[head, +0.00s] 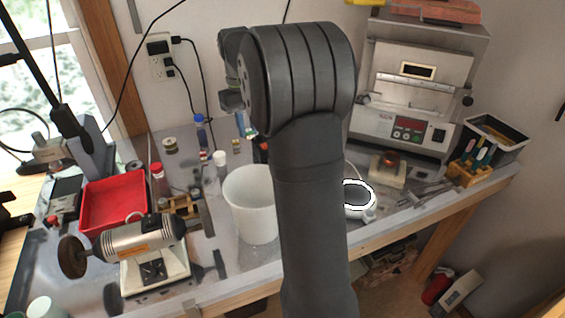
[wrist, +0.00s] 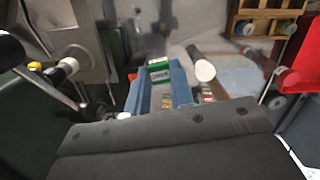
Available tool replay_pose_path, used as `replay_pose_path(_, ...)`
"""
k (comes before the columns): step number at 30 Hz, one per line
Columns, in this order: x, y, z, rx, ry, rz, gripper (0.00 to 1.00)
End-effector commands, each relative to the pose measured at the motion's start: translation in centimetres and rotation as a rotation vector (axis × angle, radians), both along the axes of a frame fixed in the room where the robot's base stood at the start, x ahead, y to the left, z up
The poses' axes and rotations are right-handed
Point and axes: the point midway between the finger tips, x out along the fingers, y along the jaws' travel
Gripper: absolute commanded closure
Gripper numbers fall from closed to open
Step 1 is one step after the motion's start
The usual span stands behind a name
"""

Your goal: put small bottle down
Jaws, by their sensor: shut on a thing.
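My gripper (wrist: 160,88) shows two blue fingers in the wrist view, shut on a small green-and-white thing (wrist: 159,68) between them. I take this to be the small bottle; its shape is only partly visible. In the head view my gripper's blue fingers (head: 245,124) show beside my dark arm, above the back of the bench. The arm hides much of that area. I cannot tell whether the held bottle touches the bench top.
A white bucket (head: 252,212) stands in front of the gripper. A white-capped bottle (head: 220,160) and a blue-capped bottle (head: 201,128) stand to its left. A red tray (head: 112,204) and a grinder (head: 130,245) are farther left. A metal machine (head: 415,85) stands at right.

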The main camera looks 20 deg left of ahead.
Motion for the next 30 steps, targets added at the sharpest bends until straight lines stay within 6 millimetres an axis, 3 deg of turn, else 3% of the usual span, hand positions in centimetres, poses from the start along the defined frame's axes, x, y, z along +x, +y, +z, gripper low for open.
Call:
replay_pose_path(3,-0.4,-0.4,-3.4,-0.003,0.003,-0.098,1.0)
replay_pose_path(15,-0.8,-0.8,-10.5,-0.003,0.003,-0.194,1.0)
replay_pose_path(30,-0.8,-0.8,-16.0,-0.002,0.002,-0.193,1.0)
